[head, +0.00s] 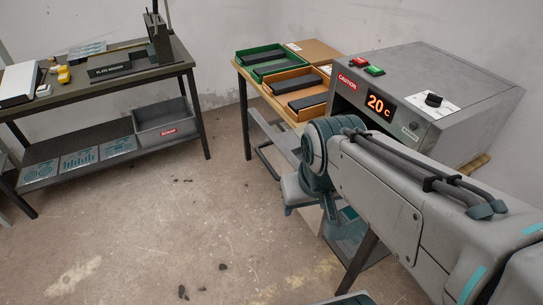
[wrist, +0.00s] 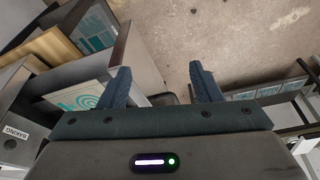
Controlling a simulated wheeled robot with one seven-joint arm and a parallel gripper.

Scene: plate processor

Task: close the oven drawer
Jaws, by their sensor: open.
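The oven (head: 420,85) is a grey metal box at the right in the head view, with a lit display reading 20 C. In the wrist view, its BAKING label (wrist: 15,132) shows at the left edge. A grey drawer (wrist: 138,58) stands pulled out beside it, with a pale plate (wrist: 75,98) with a teal pattern inside. My arm hides most of the drawer in the head view. My gripper (wrist: 160,84) is open and empty, fingers apart. Its left finger overlaps the drawer's front panel in the picture; I cannot tell whether they touch.
A wooden-topped table (head: 262,88) holds a green tray (head: 247,57) and an orange tray (head: 310,73) left of the oven. A bench (head: 120,78) with a grey scrap bin (head: 165,122) below stands at the far left. The floor (head: 150,235) between is mostly clear, with small dark scraps.

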